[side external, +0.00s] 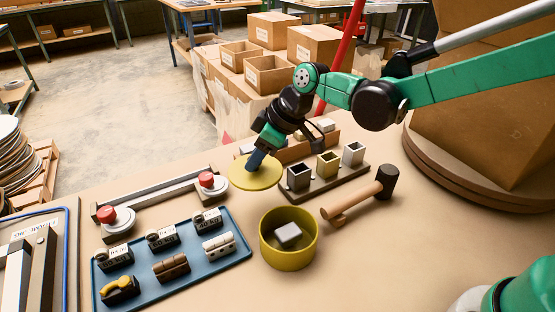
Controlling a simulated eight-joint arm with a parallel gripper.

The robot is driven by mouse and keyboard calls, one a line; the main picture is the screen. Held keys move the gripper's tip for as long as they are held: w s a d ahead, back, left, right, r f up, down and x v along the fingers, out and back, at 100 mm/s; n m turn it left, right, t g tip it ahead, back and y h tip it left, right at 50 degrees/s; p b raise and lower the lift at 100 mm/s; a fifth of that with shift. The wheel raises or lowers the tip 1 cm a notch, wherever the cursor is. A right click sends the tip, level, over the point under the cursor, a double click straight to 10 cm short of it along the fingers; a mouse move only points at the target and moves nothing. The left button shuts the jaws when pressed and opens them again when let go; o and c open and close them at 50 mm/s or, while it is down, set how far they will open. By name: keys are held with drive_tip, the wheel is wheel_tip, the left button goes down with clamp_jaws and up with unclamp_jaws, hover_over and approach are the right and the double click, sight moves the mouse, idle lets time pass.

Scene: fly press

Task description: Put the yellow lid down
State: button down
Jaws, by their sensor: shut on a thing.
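The yellow lid (254,178) is a flat round disc, held roughly level behind and a little left of the yellow round pot (289,258). My gripper (256,162) comes down from the upper right and is shut on the lid near its middle; its fingertips partly hide what they grip. The pot stands open on the table, with a light grey block (288,233) inside it. I cannot tell for sure how high the lid is above the table.
A dark rack with small square cups (327,165) stands right of the lid. A mallet (352,199) lies right of the pot. A blue tray (240,256) of small parts and a grey bar with red knobs (160,198) are at left.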

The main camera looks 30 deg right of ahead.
wheel_tip(320, 180, down, 8)
drive_tip(key=shift+r, duration=0.2)
drive_tip(key=shift+f, duration=0.1)
drive_tip(key=c, duration=0.6)
unclamp_jaws()
drive_tip(key=shift+o, duration=0.2)
drive_tip(key=v, duration=1.1)
drive_tip(key=s+d+r+m+t+h, duration=0.2)
drive_tip(key=s+d+m+t+h, duration=0.1)
drive_tip(key=s+d+m, duration=0.6)
drive_tip(key=shift+s+d+h, duration=0.6)
drive_tip(key=shift+s+d, duration=0.15)
drive_tip(key=shift+d, duration=0.1)
drive_tip(key=shift+r, duration=0.1)
